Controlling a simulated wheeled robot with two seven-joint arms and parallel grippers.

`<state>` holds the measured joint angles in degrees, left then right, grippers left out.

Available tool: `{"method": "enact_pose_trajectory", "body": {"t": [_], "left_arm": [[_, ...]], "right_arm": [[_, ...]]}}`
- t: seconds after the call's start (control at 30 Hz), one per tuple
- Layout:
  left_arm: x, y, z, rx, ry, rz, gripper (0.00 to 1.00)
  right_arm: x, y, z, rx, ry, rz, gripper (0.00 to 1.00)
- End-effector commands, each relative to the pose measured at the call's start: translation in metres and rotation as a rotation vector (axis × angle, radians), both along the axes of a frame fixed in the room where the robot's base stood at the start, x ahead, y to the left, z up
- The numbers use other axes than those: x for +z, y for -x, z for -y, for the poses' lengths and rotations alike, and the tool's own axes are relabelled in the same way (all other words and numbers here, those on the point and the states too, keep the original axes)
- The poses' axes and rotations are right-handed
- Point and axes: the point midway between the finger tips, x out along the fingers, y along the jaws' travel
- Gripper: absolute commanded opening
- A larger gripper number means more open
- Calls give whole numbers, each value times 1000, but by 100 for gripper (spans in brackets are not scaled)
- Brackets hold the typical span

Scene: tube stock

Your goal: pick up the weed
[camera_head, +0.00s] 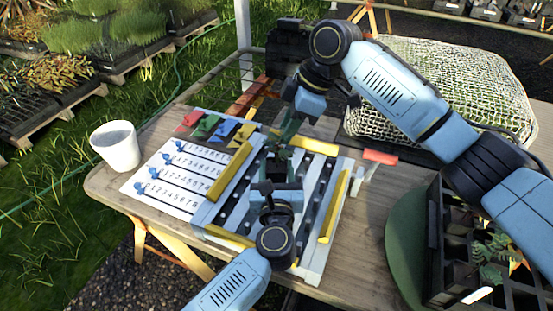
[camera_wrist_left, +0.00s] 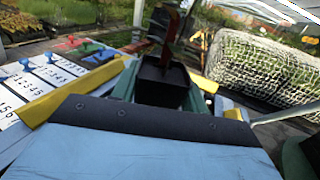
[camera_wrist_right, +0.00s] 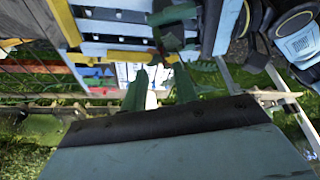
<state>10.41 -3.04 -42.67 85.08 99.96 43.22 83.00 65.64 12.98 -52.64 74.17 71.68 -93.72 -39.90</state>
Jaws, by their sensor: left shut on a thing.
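My left gripper (camera_head: 278,170) is over the slatted tray in the middle of the table. It is shut on a small dark square pot (camera_wrist_left: 163,84), which sits between its green fingers in the left wrist view. My right gripper (camera_head: 288,132) reaches down from above, just beyond the left one. Its two green fingers (camera_wrist_right: 160,88) stand apart in the right wrist view, with no clear object gripped between them. I cannot make out the weed for certain. Small green seedlings (camera_head: 491,262) stand in the dark cell tray at the right.
The slatted tray (camera_head: 336,205) has yellow edge bars. A white numbered board (camera_head: 178,183) with blue pegs lies left of it, near a white cup (camera_head: 116,146) and colored tags (camera_head: 207,126). A net-covered bale (camera_head: 440,80) stands behind. The dark cell tray (camera_head: 437,245) is at right.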

Motion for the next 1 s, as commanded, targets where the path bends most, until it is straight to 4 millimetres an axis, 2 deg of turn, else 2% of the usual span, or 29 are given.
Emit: {"method": "enact_pose_trajectory", "body": {"t": [0.17, 0.5, 0.77, 1.0], "left_arm": [[0, 0, 0, 0, 0, 0, 18], [0, 0, 0, 0, 0, 0, 18], [0, 0, 0, 0, 0, 0, 18], [0, 0, 0, 0, 0, 1, 18]], "right_arm": [[-11, 1, -5, 0, 0, 0, 29], [-51, 4, -24, -1, 0, 1, 29], [-54, 4, -25, -2, -1, 1, 29], [-54, 4, -25, -2, -1, 1, 0]]}}
